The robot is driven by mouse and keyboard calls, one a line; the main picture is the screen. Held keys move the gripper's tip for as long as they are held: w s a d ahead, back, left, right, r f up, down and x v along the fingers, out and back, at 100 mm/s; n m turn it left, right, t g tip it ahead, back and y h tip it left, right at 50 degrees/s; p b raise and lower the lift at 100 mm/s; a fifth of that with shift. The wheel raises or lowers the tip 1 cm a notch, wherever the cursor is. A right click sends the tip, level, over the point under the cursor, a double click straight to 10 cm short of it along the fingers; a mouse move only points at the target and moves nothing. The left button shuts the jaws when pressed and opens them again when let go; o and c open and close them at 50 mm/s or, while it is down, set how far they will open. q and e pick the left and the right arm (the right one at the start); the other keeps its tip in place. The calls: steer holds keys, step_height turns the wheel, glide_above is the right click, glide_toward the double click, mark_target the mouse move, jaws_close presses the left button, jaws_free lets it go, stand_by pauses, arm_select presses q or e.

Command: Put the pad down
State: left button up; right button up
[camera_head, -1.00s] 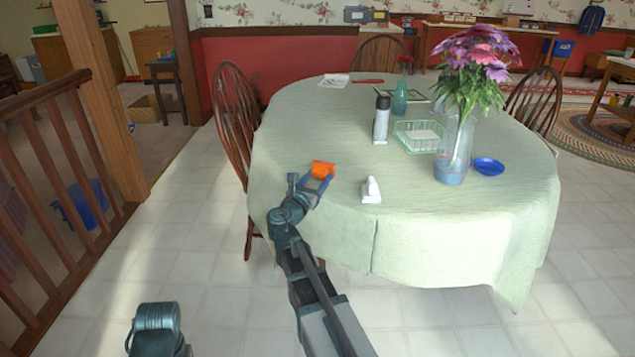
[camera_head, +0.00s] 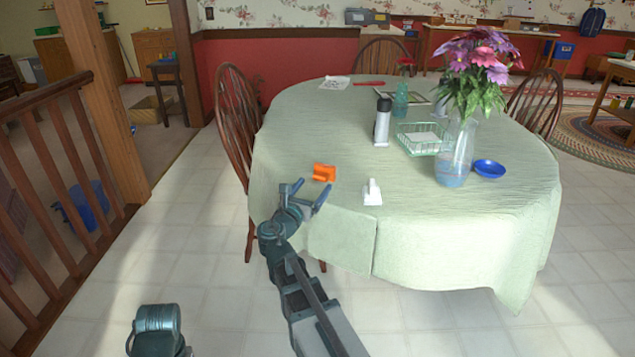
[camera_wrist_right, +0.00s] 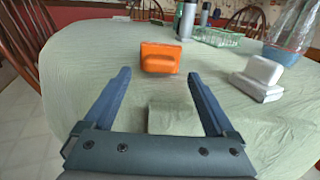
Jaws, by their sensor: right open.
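The orange pad (camera_head: 324,172) sits on the green-clothed table (camera_head: 320,122) near its front left edge. In the right wrist view the pad (camera_wrist_right: 159,57) stands just beyond the fingertips, apart from both. My right gripper (camera_head: 312,191) is open and empty at the table's front left edge, on the near side of the pad. Its two blue fingers show spread in the right wrist view (camera_wrist_right: 158,78). My left gripper is not in view.
A white block-like object (camera_head: 372,193) stands right of the pad. Behind are a dark-topped bottle (camera_head: 382,122), a green wire basket (camera_head: 424,141), a flower vase (camera_head: 455,155) and a blue dish (camera_head: 489,169). A wooden chair (camera_head: 237,115) stands left. The table's front left is mostly clear.

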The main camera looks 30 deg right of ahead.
steer(key=v, duration=0.7)
steer(key=shift+s+a, duration=0.2)
steer(key=shift+a, duration=0.05)
steer(key=s+a+f+m+g+y, duration=0.55)
steer(key=a+f+m, duration=0.45)
steer(key=f+m, duration=0.3)
steer(key=s+a+f+m+g+y, duration=0.2)
steer(key=s+a+f+m+y, duration=0.2)
steer(key=a, duration=0.5)
steer(key=s+a+f+m+g+y, duration=0.3)
steer(key=s+a+f+m, duration=0.1)
steer(key=s+a, duration=0.4)
steer(key=shift+s+a+f+y, duration=0.35)
steer(key=shift+s+f, duration=0.15)
steer(key=shift+s, duration=0.05)
